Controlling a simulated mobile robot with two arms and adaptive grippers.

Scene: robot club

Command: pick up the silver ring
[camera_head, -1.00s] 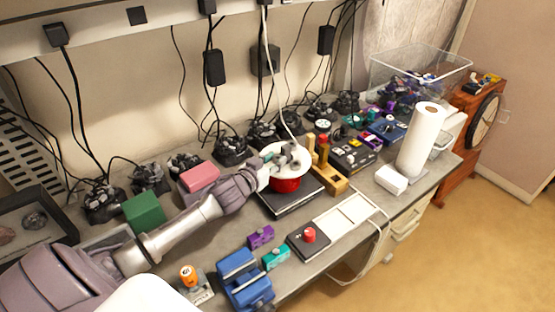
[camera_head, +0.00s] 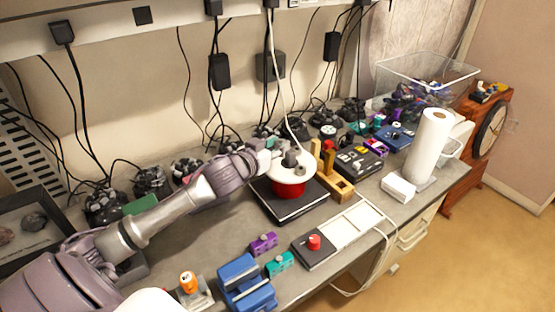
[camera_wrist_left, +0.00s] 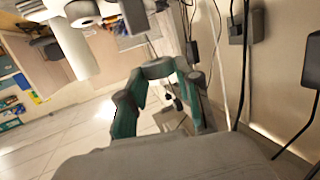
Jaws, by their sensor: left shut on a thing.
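My left gripper (camera_head: 268,145) reaches in from the left, just behind and above a white disc (camera_head: 281,170) on a red base. In the left wrist view its teal fingers (camera_wrist_left: 160,80) close on a short grey round piece (camera_wrist_left: 158,68), which looks like the silver ring. In the head view the held piece is too small to make out clearly. A grey knob (camera_head: 290,158) stands on the white disc, apart from the fingers. My right gripper is not in view.
The red base stands on a black-topped plate (camera_head: 275,207). A yellow wooden stand (camera_head: 338,186) is close on its right. Hanging cables (camera_head: 275,85) and dark clutter are behind. A blue vise-like block (camera_head: 243,280) and a paper towel roll (camera_head: 428,145) stand farther off.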

